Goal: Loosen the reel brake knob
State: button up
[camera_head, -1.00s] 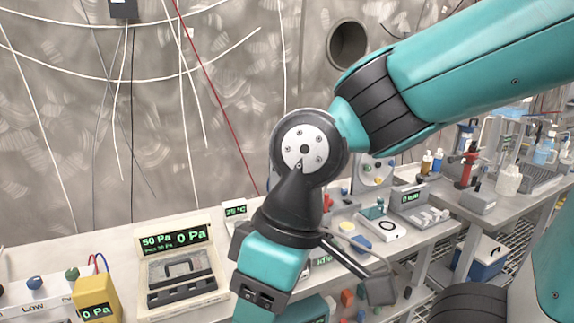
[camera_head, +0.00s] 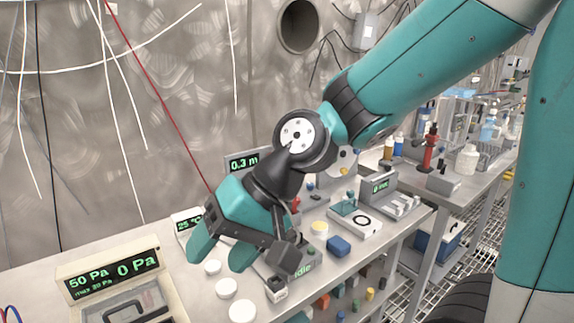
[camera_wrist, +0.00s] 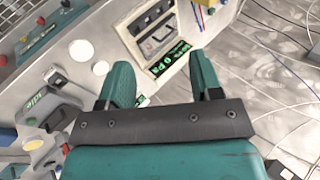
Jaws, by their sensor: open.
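My gripper (camera_head: 222,258) is open and empty above the bench, its two teal fingers pointing down and left. In the wrist view, my gripper (camera_wrist: 160,72) has its fingers wide apart, with nothing between them. I cannot clearly pick out the reel brake knob. A display reading 0.3 m (camera_head: 243,162) stands behind my wrist, and most of its unit is hidden by my arm. An upright grey panel with a pale disc (camera_head: 345,160) and small coloured knobs shows right of my wrist, partly covered. I cannot tell whether it is the reel.
A pressure box (camera_head: 110,275) stands at the lower left; its display shows in the wrist view (camera_wrist: 170,60). White round pads (camera_head: 242,311) lie below my gripper. A blue block (camera_head: 339,245) and a small scale (camera_head: 355,222) sit to the right. Cables hang along the back wall.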

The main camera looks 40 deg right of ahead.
jog(key=w+d+f+m+t+y+b, duration=0.1)
jog(key=w+d+f+m+t+b, duration=0.1)
jog(key=w+d+m+t, duration=0.55)
jog(key=w+d+f+m+t+b, duration=0.25)
jog(key=w+d+m, duration=0.25)
jog(key=w+m, duration=0.55)
jog(key=w+d+f+m+t+h, duration=0.1)
jog(key=d+f+m+t+h, duration=0.2)
jog(key=d+m, duration=0.65)
jog(key=w+d+m+t+h, duration=0.1)
jog(key=d+m+t+h, duration=0.3)
jog(key=d+m, duration=0.55)
jog(key=w+g+h+p, duration=0.1)
jog(key=w+p, duration=1.6)
jog(key=p, duration=0.1)
jog(key=shift+a+p, duration=0.25)
jog(key=shift+p, duration=0.1)
jog(key=shift+f, duration=0.1)
